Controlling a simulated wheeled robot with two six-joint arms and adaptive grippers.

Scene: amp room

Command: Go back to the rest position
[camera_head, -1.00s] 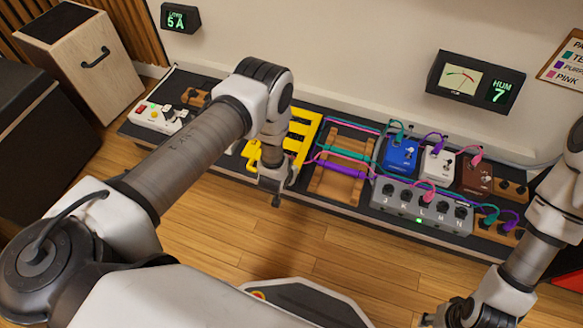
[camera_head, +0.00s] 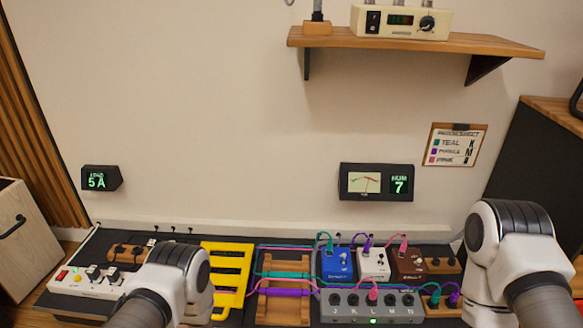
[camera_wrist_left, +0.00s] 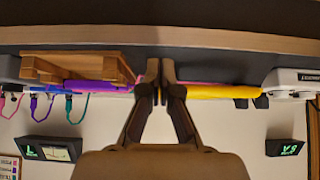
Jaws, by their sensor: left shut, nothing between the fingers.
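My left gripper (camera_wrist_left: 160,82) shows in the left wrist view with its two fingers together and nothing between them. That view is upside down. The gripper points toward the long board with the pedals, between a wooden cable rack (camera_wrist_left: 85,66) and a yellow rack (camera_wrist_left: 215,91); it looks clear of both. In the head view only an upper part of my left arm shows at the bottom left and part of my right arm at the bottom right. Neither gripper is visible there. My right gripper is out of the picture.
Along the wall stand a white power strip (camera_head: 88,286), the yellow rack (camera_head: 231,262), the wooden rack (camera_head: 285,306) with teal and purple cables, blue (camera_head: 337,265), white and brown pedals, and a grey switch box (camera_head: 350,308). A wooden shelf (camera_head: 430,46) juts out above.

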